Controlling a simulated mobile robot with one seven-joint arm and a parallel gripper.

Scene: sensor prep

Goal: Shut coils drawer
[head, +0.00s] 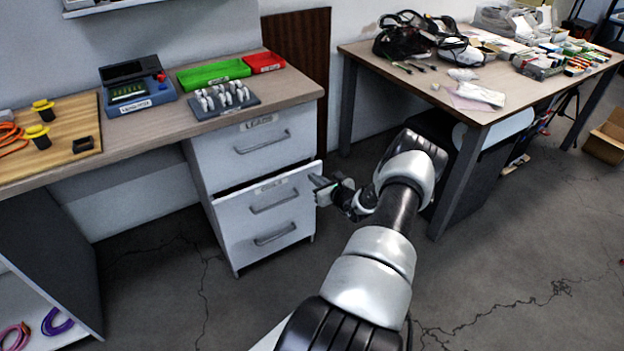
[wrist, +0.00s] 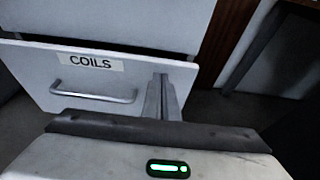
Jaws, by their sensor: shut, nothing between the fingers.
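The coils drawer (head: 240,213) is the middle drawer of the white drawer unit, standing partly open with a dark gap above its front. In the wrist view its white front (wrist: 45,95) carries a COILS label (wrist: 90,62) and a grey bar handle (wrist: 95,94). My gripper (head: 317,182) is at the right end of this front in the head view. In the wrist view my gripper (wrist: 161,78) is shut and empty, right of the handle, its fingertips overlapping the front's right part. I cannot tell whether the fingertips touch it.
The LEADS drawer (head: 225,153) above looks closed, and another drawer with a handle (head: 275,236) is below. The worktop (head: 155,132) holds a blue device (head: 138,92), a green tray (head: 213,74) and a red tray (head: 264,62). A cluttered table (head: 520,95) stands right of my arm.

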